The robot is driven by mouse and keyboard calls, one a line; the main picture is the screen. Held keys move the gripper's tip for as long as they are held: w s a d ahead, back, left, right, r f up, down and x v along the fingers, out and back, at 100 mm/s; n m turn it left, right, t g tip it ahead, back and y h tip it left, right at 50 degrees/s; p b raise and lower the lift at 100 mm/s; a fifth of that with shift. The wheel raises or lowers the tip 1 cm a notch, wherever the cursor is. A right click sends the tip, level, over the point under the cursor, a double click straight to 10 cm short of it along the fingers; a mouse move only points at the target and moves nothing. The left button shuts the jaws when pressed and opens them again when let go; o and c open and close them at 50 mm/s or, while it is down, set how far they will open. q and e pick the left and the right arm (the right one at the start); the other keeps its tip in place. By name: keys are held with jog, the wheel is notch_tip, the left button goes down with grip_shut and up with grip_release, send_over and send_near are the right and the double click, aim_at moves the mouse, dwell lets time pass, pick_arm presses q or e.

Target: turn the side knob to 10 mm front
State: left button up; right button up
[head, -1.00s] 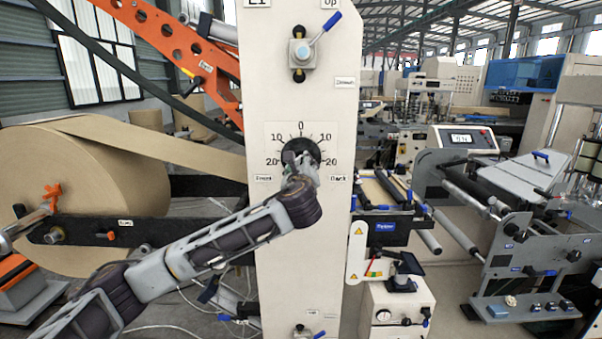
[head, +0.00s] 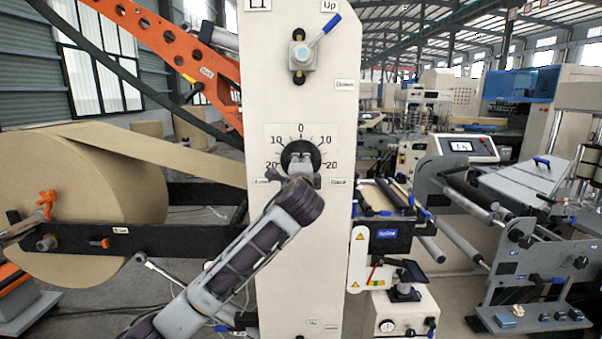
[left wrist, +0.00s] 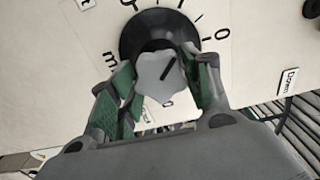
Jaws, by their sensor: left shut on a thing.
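The side knob (head: 301,150) is a black disc on the front of the white column, with a dial marked 20, 10, 0, 10, 20 (head: 300,128) around its top. My left gripper (head: 299,166) reaches it from below and covers its lower part. In the left wrist view, the knob's grey lobed cap (left wrist: 158,76) with a black line sits between the two green-padded fingers (left wrist: 160,80), on the black disc (left wrist: 150,28). The fingers are shut on the cap. The line's reading on the scale cannot be told. My right gripper is not in view.
A blue-handled lever (head: 302,55) is above the knob on the column (head: 300,220). A large brown paper roll (head: 90,200) and its black arm (head: 130,241) are at the left. Rollers and a display machine (head: 462,147) stand at the right.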

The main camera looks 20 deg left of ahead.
pick_arm(q)
jog(key=shift+f+n, duration=0.15)
jog(key=shift+n, duration=0.35)
jog(key=o, duration=1)
jog(key=shift+s, duration=0.15)
jog(key=v, duration=1.1)
jog(key=shift+s, duration=0.35)
jog(key=shift+d, duration=0.15)
